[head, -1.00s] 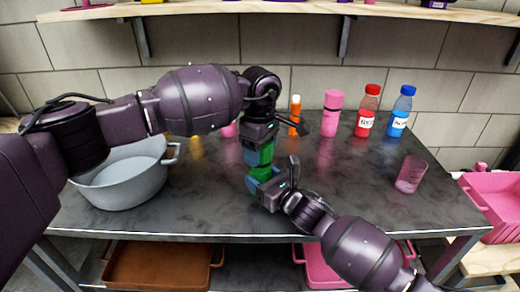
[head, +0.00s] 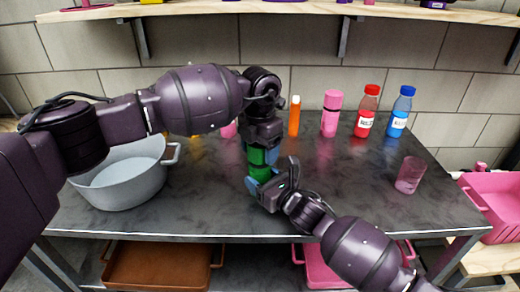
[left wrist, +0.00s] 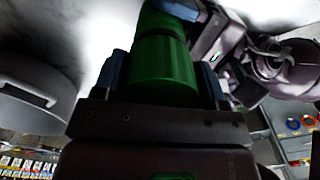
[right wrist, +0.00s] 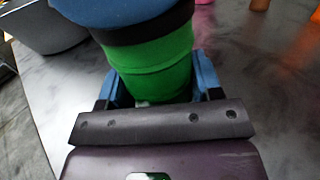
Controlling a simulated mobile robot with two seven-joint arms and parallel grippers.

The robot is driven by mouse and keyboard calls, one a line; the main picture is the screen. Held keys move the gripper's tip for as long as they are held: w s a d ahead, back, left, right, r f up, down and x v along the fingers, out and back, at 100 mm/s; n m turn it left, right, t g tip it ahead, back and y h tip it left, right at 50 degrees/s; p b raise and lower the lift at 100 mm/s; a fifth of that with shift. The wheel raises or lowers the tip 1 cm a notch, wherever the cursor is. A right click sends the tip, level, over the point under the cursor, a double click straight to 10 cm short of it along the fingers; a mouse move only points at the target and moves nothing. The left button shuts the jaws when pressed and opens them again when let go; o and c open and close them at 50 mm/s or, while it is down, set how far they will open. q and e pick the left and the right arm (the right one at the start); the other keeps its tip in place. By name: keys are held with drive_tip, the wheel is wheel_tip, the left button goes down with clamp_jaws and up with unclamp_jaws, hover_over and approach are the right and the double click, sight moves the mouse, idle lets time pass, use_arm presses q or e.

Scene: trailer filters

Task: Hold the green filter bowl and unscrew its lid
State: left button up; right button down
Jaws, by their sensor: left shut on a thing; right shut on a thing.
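The bowl fills the space between the blue fingers in the right wrist view (right wrist: 155,75). The lid (head: 257,155) is green and sits at the top of the filter. My left gripper (head: 263,150) comes down from above and is shut on the lid. In the left wrist view the green lid (left wrist: 160,65) lies between the blue fingers. The joint between lid and bowl is partly hidden by the fingers.
A grey pot (head: 122,185) stands at the left of the table. An orange tube (head: 294,116), a pink bottle (head: 331,113), a red bottle (head: 367,111) and a blue bottle (head: 400,111) stand behind. A pink cup (head: 410,175) is at the right.

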use_arm(q)
drive_tip(key=n, duration=0.5)
drive_tip(key=shift+n, duration=0.3)
drive_tip(key=n, duration=0.5)
drive_tip(key=shift+n, duration=0.3)
drive_tip(key=n, duration=0.5)
drive_tip(key=shift+n, duration=0.3)
drive_tip(key=n, duration=0.4)
drive_tip(key=shift+n, duration=0.4)
drive_tip(key=shift+r, duration=0.15)
drive_tip(key=shift+r, duration=0.75)
drive_tip(key=shift+r, duration=0.3)
